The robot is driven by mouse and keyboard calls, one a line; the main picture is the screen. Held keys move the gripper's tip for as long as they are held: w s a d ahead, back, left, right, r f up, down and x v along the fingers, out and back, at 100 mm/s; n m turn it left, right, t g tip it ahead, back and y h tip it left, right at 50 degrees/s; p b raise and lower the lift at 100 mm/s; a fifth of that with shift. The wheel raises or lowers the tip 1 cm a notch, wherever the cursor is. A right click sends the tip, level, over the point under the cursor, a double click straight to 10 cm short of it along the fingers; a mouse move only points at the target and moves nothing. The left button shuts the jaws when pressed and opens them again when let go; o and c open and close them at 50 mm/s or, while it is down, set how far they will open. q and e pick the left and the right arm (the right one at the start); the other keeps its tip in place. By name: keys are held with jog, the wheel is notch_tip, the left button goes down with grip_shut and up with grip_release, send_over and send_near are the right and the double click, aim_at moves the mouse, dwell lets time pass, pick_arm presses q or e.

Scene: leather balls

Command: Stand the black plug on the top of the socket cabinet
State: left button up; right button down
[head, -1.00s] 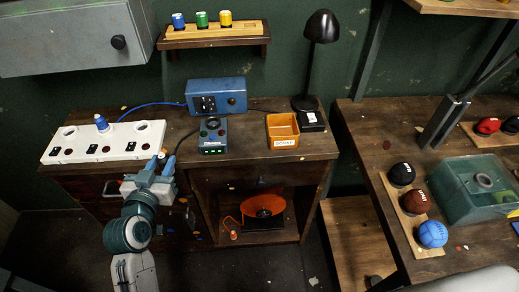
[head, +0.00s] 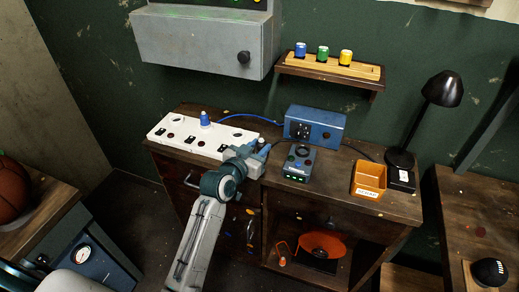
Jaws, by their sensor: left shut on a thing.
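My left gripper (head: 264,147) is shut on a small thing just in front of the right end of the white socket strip. The held thing is mostly hidden by the fingers; a small dark bit shows, which fits the black plug, but its shape and tilt cannot be told. The grey cabinet (head: 195,45) with a round black knob hangs on the wall, above and behind the strip; I take it as the socket cabinet. Its top is partly cut off by the picture's upper edge, with small green and yellow spots there. My right gripper is not in view.
The white strip (head: 178,138) carries a blue plug (head: 205,119). Right of my gripper stand a dark device (head: 297,165), a blue box (head: 316,127), an orange bin (head: 369,178) and a black lamp (head: 441,90). A shelf (head: 325,73) holds three coloured pieces.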

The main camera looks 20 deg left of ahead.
pick_arm(q)
jog(key=shift+w+a+f, duration=0.1)
jog(key=shift+w+a, duration=0.05)
jog(key=shift+w, duration=0.65)
notch_tip(320, 180, down, 3)
jog(key=shift+f+p, duration=0.2)
jog(key=shift+p, duration=0.25)
jog(key=shift+f, duration=0.25)
jog(key=o, duration=0.9)
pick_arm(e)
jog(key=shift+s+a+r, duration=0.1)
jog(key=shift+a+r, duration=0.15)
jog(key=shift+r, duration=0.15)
